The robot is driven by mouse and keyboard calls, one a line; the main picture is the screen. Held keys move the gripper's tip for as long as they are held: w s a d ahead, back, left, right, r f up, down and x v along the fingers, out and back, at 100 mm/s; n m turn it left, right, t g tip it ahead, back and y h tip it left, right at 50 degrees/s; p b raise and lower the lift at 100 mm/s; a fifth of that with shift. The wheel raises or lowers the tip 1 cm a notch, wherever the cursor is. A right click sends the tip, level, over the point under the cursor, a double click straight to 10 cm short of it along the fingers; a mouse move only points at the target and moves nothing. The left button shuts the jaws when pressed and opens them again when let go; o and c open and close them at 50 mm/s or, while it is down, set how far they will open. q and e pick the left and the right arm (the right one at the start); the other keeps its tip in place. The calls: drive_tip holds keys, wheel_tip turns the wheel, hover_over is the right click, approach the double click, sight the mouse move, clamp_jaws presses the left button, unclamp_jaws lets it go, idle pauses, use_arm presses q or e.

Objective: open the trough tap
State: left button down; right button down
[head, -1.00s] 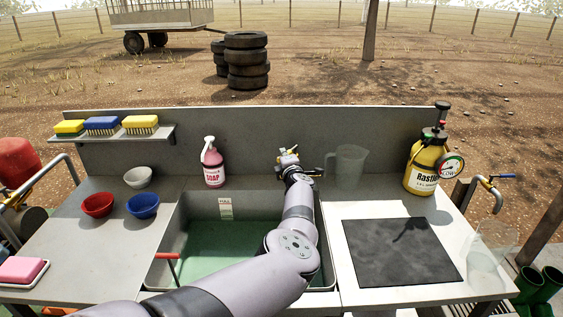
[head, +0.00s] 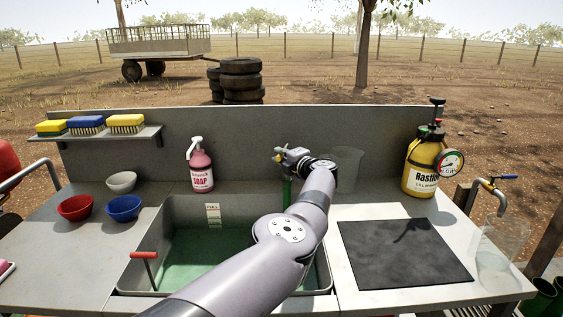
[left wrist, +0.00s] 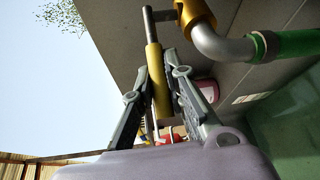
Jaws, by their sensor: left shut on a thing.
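The trough tap (head: 281,151) stands at the back of the sink trough, by the grey backboard. In the left wrist view its brass body (left wrist: 197,12), grey bent spout (left wrist: 222,46) and a green tube-like length (left wrist: 298,42) below the spout show. My left gripper (head: 296,156) is at the tap. In the left wrist view its two fingers (left wrist: 163,98) are shut on the yellow sleeve of the tap's lever (left wrist: 154,72). The trough (head: 150,230) holds green water. My right gripper is not in view.
A pink soap bottle (head: 202,170) stands left of the tap and a clear jug (head: 348,168) right of it. A yellow sprayer (head: 422,165) is at the back right. A red-handled lever (head: 144,256) is at the trough's left. Another tap (head: 497,190) with a blue handle is at far right.

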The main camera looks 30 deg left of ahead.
use_arm(q)
drive_tip(key=shift+a+r, duration=0.1)
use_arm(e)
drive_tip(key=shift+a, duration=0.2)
use_arm(q)
drive_tip(key=c, duration=1.6)
unclamp_jaws()
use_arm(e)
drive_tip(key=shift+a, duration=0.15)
